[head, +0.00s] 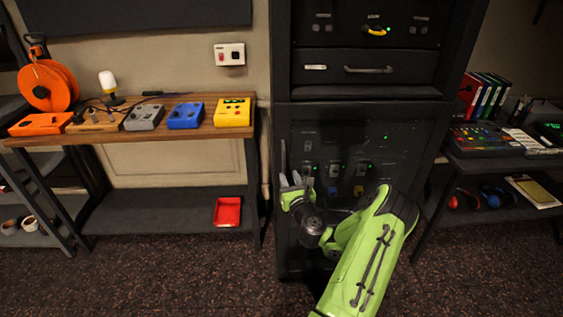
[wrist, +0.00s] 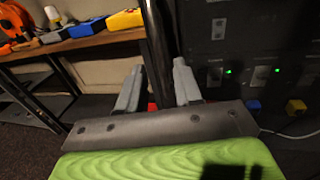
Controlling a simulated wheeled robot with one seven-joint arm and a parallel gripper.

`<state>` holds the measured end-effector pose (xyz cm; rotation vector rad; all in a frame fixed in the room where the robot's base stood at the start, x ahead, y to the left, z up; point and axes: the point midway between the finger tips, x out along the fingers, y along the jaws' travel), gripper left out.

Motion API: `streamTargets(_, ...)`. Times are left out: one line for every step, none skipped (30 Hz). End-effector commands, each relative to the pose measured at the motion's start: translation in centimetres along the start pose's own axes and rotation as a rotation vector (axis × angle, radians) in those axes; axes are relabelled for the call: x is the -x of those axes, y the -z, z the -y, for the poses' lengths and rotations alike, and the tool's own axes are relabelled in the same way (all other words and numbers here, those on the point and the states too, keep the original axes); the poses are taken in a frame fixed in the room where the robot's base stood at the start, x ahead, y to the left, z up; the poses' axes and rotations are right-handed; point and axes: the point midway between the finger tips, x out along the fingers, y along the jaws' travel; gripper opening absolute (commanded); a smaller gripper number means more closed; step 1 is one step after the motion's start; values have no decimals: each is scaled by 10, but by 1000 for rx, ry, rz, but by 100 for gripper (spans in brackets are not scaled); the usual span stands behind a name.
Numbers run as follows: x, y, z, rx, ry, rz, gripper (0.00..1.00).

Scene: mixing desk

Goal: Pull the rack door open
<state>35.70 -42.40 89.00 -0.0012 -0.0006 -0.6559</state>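The dark rack door (head: 365,145) is the lower front of the tall black rack and looks closed. A thin upright bar, the handle (head: 283,152), stands along its left edge. My gripper (head: 291,179) is low at that left edge, just below the visible part of the handle. In the wrist view its two grey fingers (wrist: 158,85) are apart, with a dark upright bar (wrist: 154,40) seen between them. I cannot tell whether either finger touches it. The lower end of the bar is hidden behind my gripper.
A drawer (head: 368,69) with a horizontal handle sits above the door. A wooden desk (head: 190,132) with coloured boxes stands left, with a red tray (head: 228,211) on its lower shelf. A right-hand desk (head: 500,160) holds a mixer. Carpet in front is clear.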

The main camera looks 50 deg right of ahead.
Motion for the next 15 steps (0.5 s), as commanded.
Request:
streamTargets(-12,-4,-1,6,-3,4,34)
streamTargets(-20,-4,-1,7,-2,4,34)
streamTargets(-29,-4,-1,5,-2,4,34)
streamTargets(-36,-3,-2,5,-4,4,34)
streamTargets(-42,-3,-2,4,-3,4,34)
streamTargets(-49,-3,-1,4,-2,4,34)
streamTargets(-54,-2,-2,3,-3,3,34)
streamTargets(-59,-2,-1,4,-3,3,34)
streamTargets(-64,-1,-1,3,-2,2,34)
streamTargets(-66,-1,-1,0,-3,2,34)
streamTargets(-69,0,-1,1,-2,1,34)
streamTargets(-71,0,-1,-2,-2,1,34)
streamTargets(-72,0,-1,-2,-2,-1,34)
streamTargets(-72,0,-1,-2,-2,-1,34)
streamTargets(-73,1,-1,-2,-2,-2,34)
